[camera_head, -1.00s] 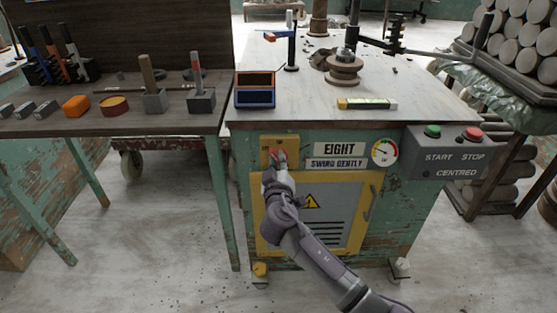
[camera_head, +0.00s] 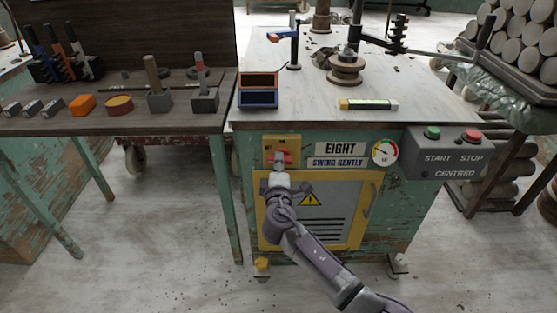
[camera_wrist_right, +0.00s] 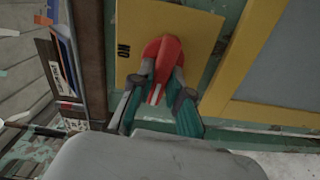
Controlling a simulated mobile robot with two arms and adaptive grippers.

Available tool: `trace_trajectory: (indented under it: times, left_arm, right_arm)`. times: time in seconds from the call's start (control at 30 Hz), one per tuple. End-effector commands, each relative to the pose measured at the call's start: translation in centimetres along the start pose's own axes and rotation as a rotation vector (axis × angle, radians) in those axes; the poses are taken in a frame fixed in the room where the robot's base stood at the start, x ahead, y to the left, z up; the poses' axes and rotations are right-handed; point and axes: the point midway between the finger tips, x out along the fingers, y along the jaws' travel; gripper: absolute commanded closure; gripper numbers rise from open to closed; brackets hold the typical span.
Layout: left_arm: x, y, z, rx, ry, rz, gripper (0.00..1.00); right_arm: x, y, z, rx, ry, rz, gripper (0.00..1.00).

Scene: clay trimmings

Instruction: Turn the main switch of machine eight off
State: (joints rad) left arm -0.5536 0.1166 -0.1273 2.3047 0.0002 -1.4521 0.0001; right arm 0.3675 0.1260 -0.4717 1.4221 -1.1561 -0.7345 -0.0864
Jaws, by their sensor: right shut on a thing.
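Machine eight is the green cabinet with the EIGHT sign (camera_head: 339,149). Its main switch is a red handle (camera_head: 284,157) on a yellow plate (camera_head: 268,139), with OFF at the left and ON at the top. My right gripper (camera_head: 280,163) is at the switch. In the right wrist view its two fingers (camera_wrist_right: 163,92) are on both sides of the red handle (camera_wrist_right: 163,55), shut on it. The handle lies sideways across the plate, its white mark towards the OFF side. ON shows there; OFF is hidden. My left gripper is not in view.
A gauge (camera_head: 384,152) and a START/STOP box (camera_head: 452,152) are to the right of the switch. A yellow-framed door (camera_head: 366,213) is below it. The tool table (camera_head: 120,128) stands close on the left.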

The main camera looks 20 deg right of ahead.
Motion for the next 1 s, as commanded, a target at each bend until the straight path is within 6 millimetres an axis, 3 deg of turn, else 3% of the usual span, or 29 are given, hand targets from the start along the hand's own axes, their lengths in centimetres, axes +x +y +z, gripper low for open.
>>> trace_trajectory:
  times: [0.3,0.8,0.83,0.97,1.0]
  left_arm:
    - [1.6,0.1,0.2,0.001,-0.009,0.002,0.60]
    - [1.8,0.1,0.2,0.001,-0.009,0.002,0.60]
    - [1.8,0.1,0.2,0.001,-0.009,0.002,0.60]
    - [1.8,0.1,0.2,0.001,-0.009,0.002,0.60]
    - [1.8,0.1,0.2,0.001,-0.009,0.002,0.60]
  right_arm:
    - [0.0,-0.2,0.0,-0.104,0.000,-0.002,1.00]
    - [-0.1,-0.3,0.0,-0.122,0.001,-0.002,1.00]
    - [-0.1,-0.3,0.0,-0.122,0.001,-0.002,0.80]
    - [-0.1,-0.3,0.0,-0.121,0.001,-0.002,0.59]
    - [0.0,-0.2,0.0,-0.121,0.001,-0.002,0.58]
